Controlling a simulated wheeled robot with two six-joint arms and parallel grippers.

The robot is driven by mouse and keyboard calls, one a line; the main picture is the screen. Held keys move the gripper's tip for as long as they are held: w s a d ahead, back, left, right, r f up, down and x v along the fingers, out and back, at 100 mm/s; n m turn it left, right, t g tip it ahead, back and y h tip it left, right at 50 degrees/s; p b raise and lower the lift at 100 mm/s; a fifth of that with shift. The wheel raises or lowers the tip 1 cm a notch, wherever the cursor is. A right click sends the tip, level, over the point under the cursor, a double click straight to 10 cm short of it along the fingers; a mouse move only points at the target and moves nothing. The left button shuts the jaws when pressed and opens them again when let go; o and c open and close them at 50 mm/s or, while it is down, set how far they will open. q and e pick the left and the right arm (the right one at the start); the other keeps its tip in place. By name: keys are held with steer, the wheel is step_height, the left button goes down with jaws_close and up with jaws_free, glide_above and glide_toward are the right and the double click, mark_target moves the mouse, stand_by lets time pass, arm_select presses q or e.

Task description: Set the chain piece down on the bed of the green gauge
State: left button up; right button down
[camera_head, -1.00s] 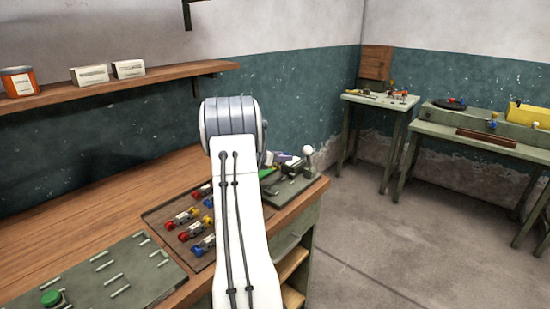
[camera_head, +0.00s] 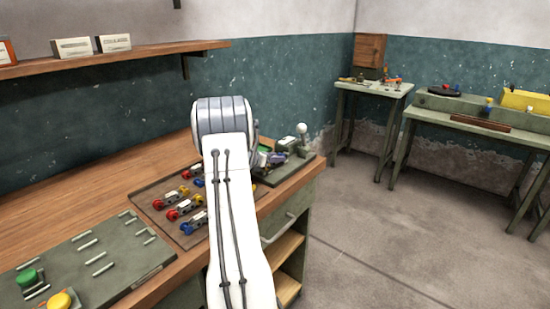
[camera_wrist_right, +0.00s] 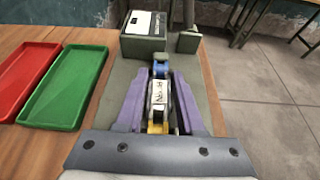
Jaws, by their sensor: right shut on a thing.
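The chain piece (camera_wrist_right: 158,95) has a pale labelled middle with a blue end and a yellow end. My right gripper (camera_wrist_right: 160,88), with purple fingers, is shut on it in the right wrist view. The green gauge (camera_wrist_right: 104,108) lies under the fingers as a grey-green plate, with a box with a white panel at its far end. I cannot tell whether the piece touches the bed. In the head view the gauge (camera_head: 310,160) stands at the bench's right end, and my right gripper (camera_head: 270,158) is over it, partly hidden behind my arm. My left gripper is out of view.
A green tray (camera_wrist_right: 66,88) and a red tray (camera_wrist_right: 22,82) lie left of the gauge in the wrist view. A brown board (camera_head: 147,204) with several coloured pieces and a grey-green plate (camera_head: 100,285) with pegs lie along the bench. A shelf (camera_head: 120,56) hangs behind.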

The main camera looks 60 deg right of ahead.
steer(key=shift+f, duration=0.1)
steer(key=shift+c, duration=2.2)
jaws_free()
steer(key=shift+a, duration=0.1)
